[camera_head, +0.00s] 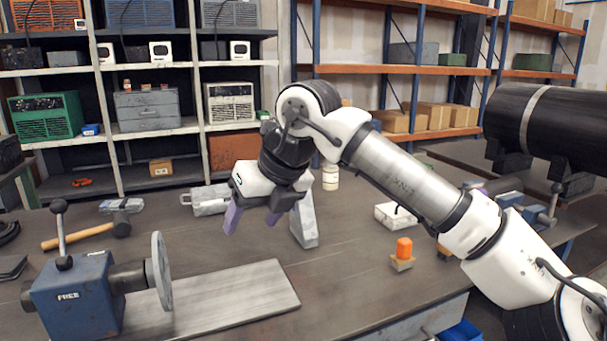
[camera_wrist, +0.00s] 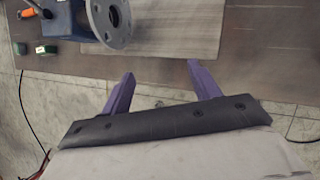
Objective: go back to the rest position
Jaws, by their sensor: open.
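My gripper (camera_head: 252,220) hangs above the workbench (camera_head: 350,290) at the end of my bent arm, its purple fingers pointing down. It is open, with nothing between the fingers. In the wrist view the spread purple fingers (camera_wrist: 160,75) show against the bench's front edge and the floor. A thick black pipe (camera_head: 560,125) lies on dark supports at the right, well apart from my gripper. A blue fixture (camera_head: 75,300) with a lever, a "FREE" label and a round grey flange disc (camera_head: 161,270) stands at the front left; the disc also shows in the wrist view (camera_wrist: 112,20).
A flat grey plate (camera_head: 235,295) lies beside the fixture. A grey upright block (camera_head: 305,222) stands just right of my gripper. A hammer (camera_head: 85,235), a grey case (camera_head: 206,200) and an orange-topped piece (camera_head: 403,250) are on the bench. Shelves (camera_head: 140,130) line the back.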

